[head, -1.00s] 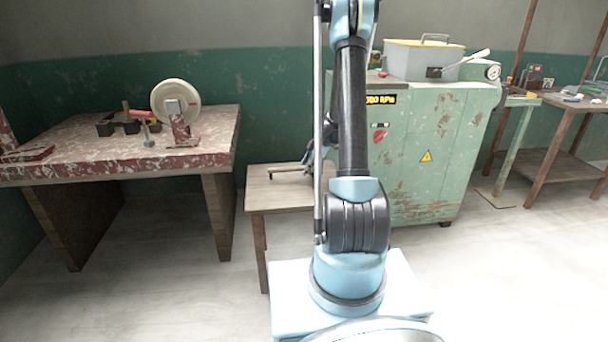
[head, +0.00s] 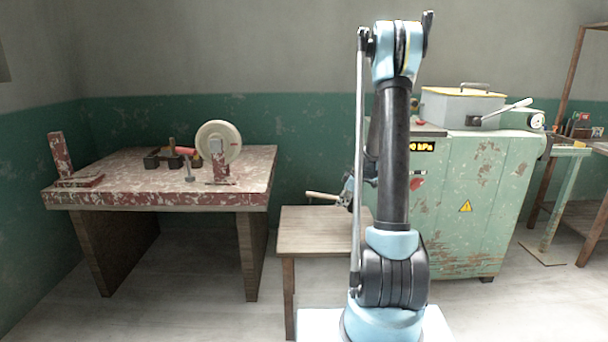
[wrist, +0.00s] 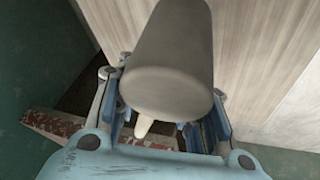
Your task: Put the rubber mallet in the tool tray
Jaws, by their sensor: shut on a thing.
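The rubber mallet shows in the wrist view as a big grey-brown cylindrical head (wrist: 170,55) with a pale handle tip (wrist: 143,126) below it. My gripper (wrist: 166,122) is shut on the mallet; the head hides where the fingers touch it. A dark compartmented holder (head: 153,162), which looks like the tool tray, sits on the red-edged workbench at the left. Its inside is hard to make out.
The workbench (head: 110,178) also carries a round pale wheel on a stand (head: 219,140), a red-handled clamp (head: 188,166) and a red bracket (head: 62,160). The small wooden table (head: 310,235) looks bare. A green cabinet (head: 460,200) stands at the right. Floor lies open between the tables.

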